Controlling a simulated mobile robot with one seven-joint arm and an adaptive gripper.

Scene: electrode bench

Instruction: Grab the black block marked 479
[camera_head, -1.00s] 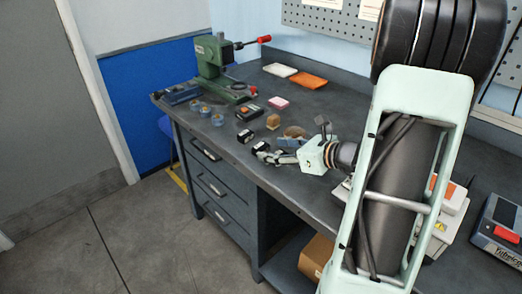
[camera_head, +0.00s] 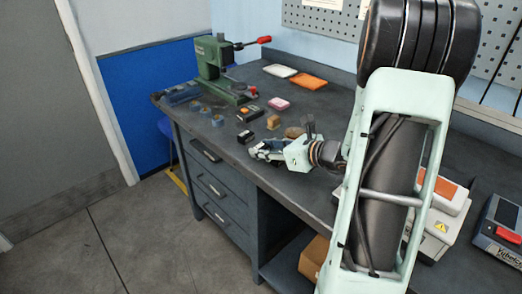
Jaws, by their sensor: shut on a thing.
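My gripper (camera_head: 257,152) is low over the front part of the bench, its fingers pointing left. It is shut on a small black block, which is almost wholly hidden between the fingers. Another small black block (camera_head: 245,137) with a pale label stands on the bench just beyond the fingertips, to the upper left, and looks apart from them. The markings on both blocks are too small to read, so I cannot tell which is 479.
On the dark bench (camera_head: 320,97) a tan block (camera_head: 273,122), a black-and-orange item (camera_head: 249,113), a pink item (camera_head: 278,104) and blue rolls (camera_head: 217,119) lie nearby. A green press (camera_head: 213,60) stands behind. A brown round thing (camera_head: 293,132) is partly hidden by my wrist.

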